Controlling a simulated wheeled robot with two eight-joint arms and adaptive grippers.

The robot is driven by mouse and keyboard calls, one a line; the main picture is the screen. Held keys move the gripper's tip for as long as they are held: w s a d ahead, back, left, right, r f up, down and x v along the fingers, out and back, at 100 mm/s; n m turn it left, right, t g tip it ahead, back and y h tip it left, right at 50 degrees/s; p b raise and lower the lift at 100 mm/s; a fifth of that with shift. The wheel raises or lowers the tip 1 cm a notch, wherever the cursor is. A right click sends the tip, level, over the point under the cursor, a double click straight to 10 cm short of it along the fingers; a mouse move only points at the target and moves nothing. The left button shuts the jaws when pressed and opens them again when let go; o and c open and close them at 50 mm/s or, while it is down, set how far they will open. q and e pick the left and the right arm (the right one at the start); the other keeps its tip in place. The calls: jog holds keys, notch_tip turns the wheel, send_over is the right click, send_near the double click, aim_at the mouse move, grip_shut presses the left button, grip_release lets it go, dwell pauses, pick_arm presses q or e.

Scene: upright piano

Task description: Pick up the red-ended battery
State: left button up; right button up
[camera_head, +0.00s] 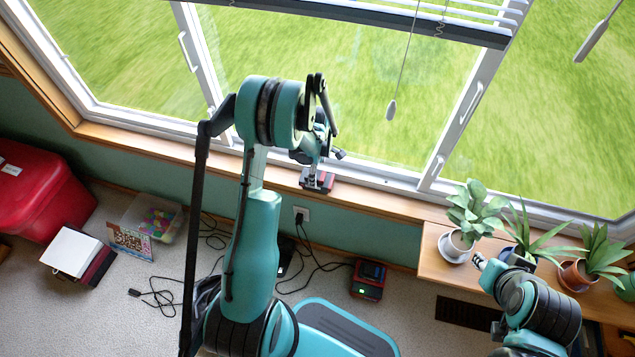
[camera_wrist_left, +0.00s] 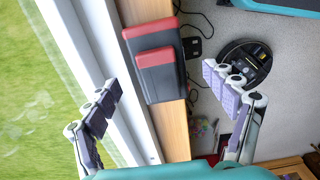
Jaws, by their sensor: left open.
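The red-ended battery (camera_head: 318,181) rests on the wooden window sill, below my left gripper in the head view. In the left wrist view the battery (camera_wrist_left: 160,82) shows a dark grey body with stepped red parts. My left gripper (camera_head: 325,153) is open over the sill. In the left wrist view its fingers (camera_wrist_left: 168,90) stand wide apart, one on each side of the battery's lower end, with no contact visible. My right gripper (camera_head: 480,260) shows small beside the plant shelf, and its jaws cannot be made out.
The window frame (camera_head: 380,178) runs close behind the sill. A red and black device (camera_head: 368,279) stands on the floor below, near cables and an outlet (camera_head: 301,214). Potted plants (camera_head: 470,213) crowd the right shelf. A red box (camera_head: 42,190) sits at the left.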

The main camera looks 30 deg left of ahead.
pick_arm(q)
jog(key=f, duration=0.1)
jog(key=f+b, duration=0.1)
jog(key=f, duration=0.1)
jog(key=shift+a+f, duration=0.2)
jog(key=shift+f, duration=0.1)
jog(key=shift+r, duration=0.1)
jog(key=c, duration=1.6)
jog(key=shift+c, duration=0.2)
jog(key=shift+r, duration=0.15)
